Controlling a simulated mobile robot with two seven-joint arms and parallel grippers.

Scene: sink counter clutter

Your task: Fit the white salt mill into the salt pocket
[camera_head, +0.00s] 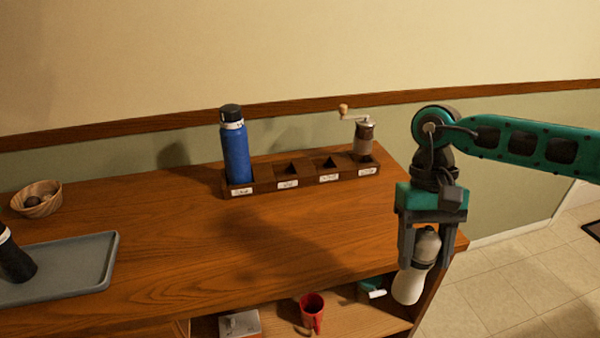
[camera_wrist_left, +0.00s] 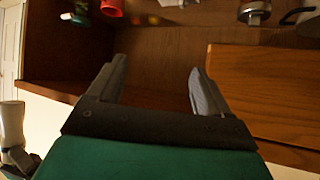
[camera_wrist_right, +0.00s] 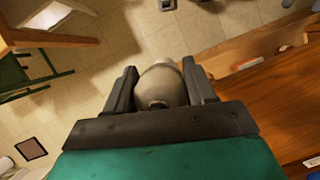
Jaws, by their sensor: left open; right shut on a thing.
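The white salt mill (camera_head: 408,287) hangs tilted in my right gripper (camera_head: 425,262), in front of the counter's right end. Its white end points down, and a grey-brown part shows between the fingers. The right wrist view shows the mill's rounded end (camera_wrist_right: 160,85) between the closed fingers. The wooden rack (camera_head: 310,180) stands at the back of the counter. Its two middle pockets look empty; its labels are too small to read, so I cannot tell which is the salt pocket. My left gripper (camera_wrist_left: 156,85) is open and empty before the shelf under the counter; the head view does not show it.
A blue bottle (camera_head: 235,152) fills the rack's left pocket and a hand-crank grinder (camera_head: 363,138) the right one. A grey tray (camera_head: 85,275) with a dark mill (camera_head: 14,262) and a wooden bowl (camera_head: 37,204) are at left. The counter's middle is clear.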

